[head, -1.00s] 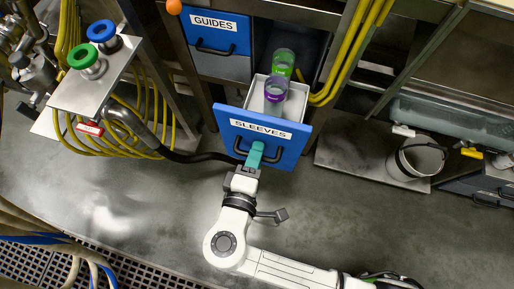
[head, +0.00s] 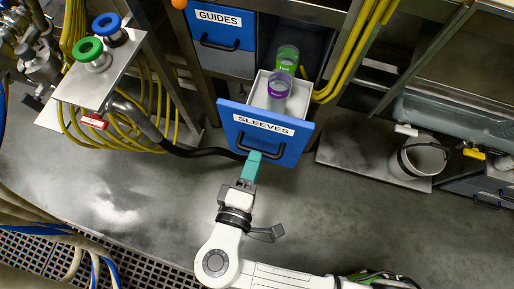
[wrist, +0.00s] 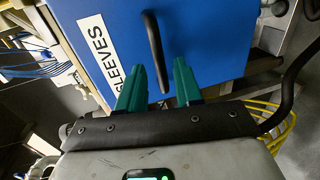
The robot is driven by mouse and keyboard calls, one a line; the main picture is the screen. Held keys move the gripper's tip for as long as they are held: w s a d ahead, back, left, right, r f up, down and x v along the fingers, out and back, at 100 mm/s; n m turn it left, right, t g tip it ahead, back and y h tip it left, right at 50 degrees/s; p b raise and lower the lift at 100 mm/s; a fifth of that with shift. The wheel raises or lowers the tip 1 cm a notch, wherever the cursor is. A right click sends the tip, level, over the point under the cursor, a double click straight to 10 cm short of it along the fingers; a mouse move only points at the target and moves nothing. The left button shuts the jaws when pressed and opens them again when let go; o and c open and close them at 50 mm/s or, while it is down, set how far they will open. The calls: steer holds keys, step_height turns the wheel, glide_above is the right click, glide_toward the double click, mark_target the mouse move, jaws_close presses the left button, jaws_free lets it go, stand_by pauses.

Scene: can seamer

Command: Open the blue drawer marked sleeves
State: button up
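The blue drawer marked SLEEVES (head: 238,116) stands pulled out below the cabinet, its white tray showing behind the front. Its dark handle (head: 276,150) runs across the front; it also shows in the wrist view (wrist: 152,35). My gripper (head: 254,154) has teal fingers and is at the handle's left part. In the wrist view the fingers (wrist: 158,66) are apart, with the handle's near end showing between them. Contact with the handle cannot be told.
The blue GUIDES drawer (head: 227,35) is shut at upper left. A metal stand (head: 95,85) with green and blue knobs, yellow hoses and a black hose are at left. A shelf with a bucket (head: 420,158) is at right.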

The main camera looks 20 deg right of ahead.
steer(key=v, duration=0.6)
steer(key=shift+s+a, duration=0.15)
steer(key=shift+s, duration=0.1)
steer(key=shift+r, duration=0.1)
